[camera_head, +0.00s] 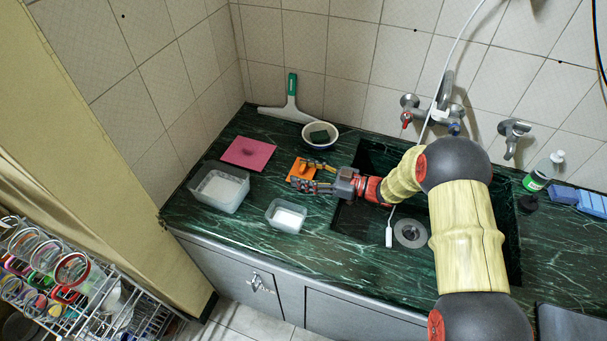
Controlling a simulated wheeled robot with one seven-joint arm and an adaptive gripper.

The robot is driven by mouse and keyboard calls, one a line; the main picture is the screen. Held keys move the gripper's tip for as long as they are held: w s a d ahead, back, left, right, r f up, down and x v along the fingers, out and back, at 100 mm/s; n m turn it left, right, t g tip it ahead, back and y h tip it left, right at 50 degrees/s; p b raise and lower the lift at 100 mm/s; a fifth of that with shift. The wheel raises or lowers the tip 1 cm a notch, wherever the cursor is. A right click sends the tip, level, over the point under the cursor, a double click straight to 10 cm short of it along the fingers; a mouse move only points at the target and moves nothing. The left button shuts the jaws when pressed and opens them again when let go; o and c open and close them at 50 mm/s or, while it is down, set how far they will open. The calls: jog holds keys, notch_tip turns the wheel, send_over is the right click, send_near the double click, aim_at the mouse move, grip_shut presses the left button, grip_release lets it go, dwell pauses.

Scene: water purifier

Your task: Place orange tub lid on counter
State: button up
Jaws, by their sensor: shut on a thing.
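The orange tub lid (301,169) is at the fingers of my gripper (312,176), over the green marble counter (215,264) left of the sink. My gripper is shut on the lid and partly covers its right side. The lid looks close to the counter top, but I cannot tell whether it touches it. My arm reaches in from the right across the sink.
A pink square lid (247,153), a larger tub (219,188) and a smaller tub (286,216) sit left and in front. A bowl with a sponge (320,136) and a squeegee (288,104) are behind. The sink (361,220) and taps (432,108) are at right.

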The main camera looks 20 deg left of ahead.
jog(key=shift+f, duration=0.1)
jog(key=o, duration=1)
jog(key=shift+c, duration=0.2)
jog(key=shift+d, duration=0.1)
jog(key=d+p, duration=0.1)
jog(key=d, duration=0.3)
jog(key=d+p, duration=0.1)
jog(key=d, duration=0.3)
jog(key=d+p, duration=0.1)
jog(key=d, duration=0.2)
jog(key=shift+s+d+r, duration=0.35)
jog(key=shift+d+r, duration=0.05)
